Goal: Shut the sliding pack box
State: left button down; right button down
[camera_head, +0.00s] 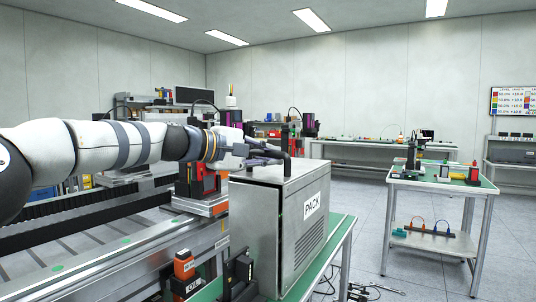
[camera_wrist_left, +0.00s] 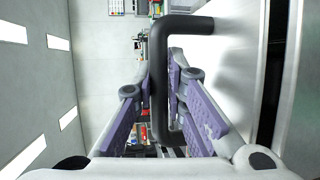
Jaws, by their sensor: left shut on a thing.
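The grey metal pack box (camera_head: 262,235), with a white PACK label (camera_head: 312,206) and a vented side, stands on a green-topped bench at the lower middle of the head view. A black bar handle (camera_head: 286,152) rises from its top; it shows large in the wrist view (camera_wrist_left: 186,25). My left gripper (camera_head: 264,152) reaches in from the left at the top of the box. Its purple-padded fingers (camera_wrist_left: 162,85) lie on both sides of the handle, shut on it. A dark gap (camera_wrist_left: 270,80) runs along the box's pale panel in the wrist view. My right gripper is out of view.
An orange-and-black device (camera_head: 184,266) stands left of the box. A conveyor-like metal bed (camera_head: 100,255) runs along the left. A green-topped cart (camera_head: 440,180) with small items stands to the right, with clear floor between (camera_head: 372,215). Cables lie on the floor.

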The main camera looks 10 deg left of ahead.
pick_arm(q)
jog(key=shift+s+a+r, duration=0.1)
jog(key=shift+s, duration=0.05)
jog(key=c, duration=1.6)
grip_release()
jog(key=shift+w, duration=0.3)
jog(key=shift+s, duration=0.1)
jog(key=v, duration=1.2)
